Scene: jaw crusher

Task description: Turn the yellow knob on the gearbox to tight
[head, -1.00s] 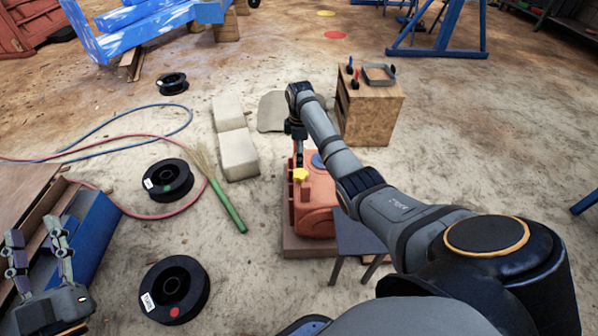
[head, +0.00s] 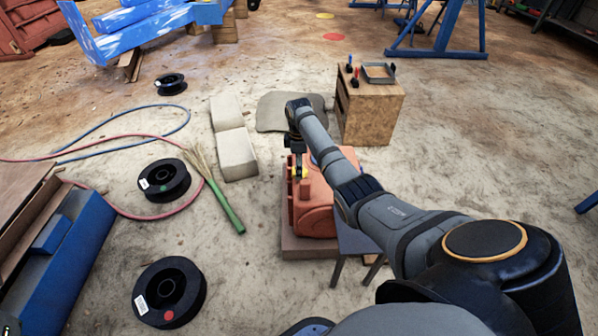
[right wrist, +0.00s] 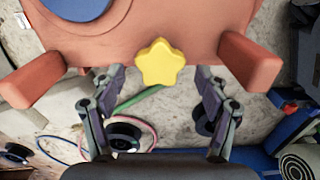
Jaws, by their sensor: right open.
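The yellow star-shaped knob (right wrist: 160,63) is on the orange-red gearbox (right wrist: 115,42). In the right wrist view it lies between the fingertips of my right gripper (right wrist: 160,78), with clear gaps on both sides. My right gripper is open and empty. In the head view, the gripper (head: 298,168) is over the left part of the gearbox (head: 315,215), and partly covers the knob. The gearbox stands on a brown base (head: 308,247). I cannot read a tight mark. My left gripper is not in view.
Two orange lugs (right wrist: 250,62) (right wrist: 36,80) stick out on either side of the knob. A wooden crate (head: 370,112) with a tray stands behind. Pale blocks (head: 236,153), a broom (head: 225,208) and black spools (head: 164,180) lie left on the sandy floor.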

